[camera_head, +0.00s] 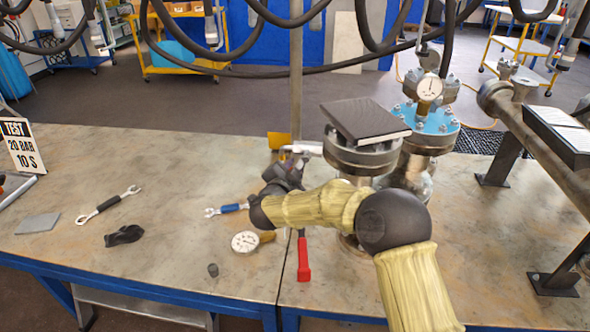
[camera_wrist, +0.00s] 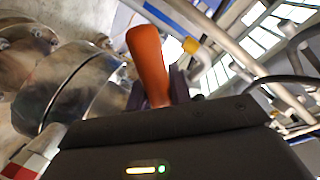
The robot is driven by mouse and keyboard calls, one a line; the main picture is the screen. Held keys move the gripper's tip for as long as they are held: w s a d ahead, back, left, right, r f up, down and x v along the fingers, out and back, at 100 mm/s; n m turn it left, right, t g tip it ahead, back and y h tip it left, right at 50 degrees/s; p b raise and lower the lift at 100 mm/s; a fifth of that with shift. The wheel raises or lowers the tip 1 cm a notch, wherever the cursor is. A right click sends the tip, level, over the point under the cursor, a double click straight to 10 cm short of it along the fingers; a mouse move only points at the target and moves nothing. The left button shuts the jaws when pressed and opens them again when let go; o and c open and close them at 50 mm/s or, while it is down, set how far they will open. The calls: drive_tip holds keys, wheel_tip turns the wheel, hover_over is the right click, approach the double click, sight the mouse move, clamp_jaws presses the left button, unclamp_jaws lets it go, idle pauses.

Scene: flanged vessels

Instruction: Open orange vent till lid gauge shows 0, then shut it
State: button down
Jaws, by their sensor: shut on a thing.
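An orange handle (camera_wrist: 148,60) stands between the fingers of my gripper (camera_wrist: 160,88) in the wrist view. The fingers are shut on it, and its upper end sticks out past them. In the head view my gripper (camera_head: 287,165) is left of the nearer steel flanged vessel (camera_head: 362,155), and I cannot make out the orange handle there. A round white dial gauge (camera_head: 430,88) stands above the blue lid (camera_head: 428,128) of the vessel behind. Its dark needle looks about upright, but the scale is too small to read.
A black-covered book or box (camera_head: 365,121) lies on the nearer vessel. A red handle (camera_head: 303,262), a loose gauge (camera_head: 245,242) and wrenches (camera_head: 108,205) are on the bench (camera_head: 170,165). A pipe (camera_head: 545,135) runs along the right. Hoses hang overhead.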

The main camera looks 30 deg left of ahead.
drive_tip(key=c, duration=1.3)
unclamp_jaws()
drive_tip(key=shift+o, duration=0.2)
drive_tip(key=b+v, duration=0.1)
drive_tip(key=v, duration=1.6)
drive_tip(key=shift+s, duration=0.2)
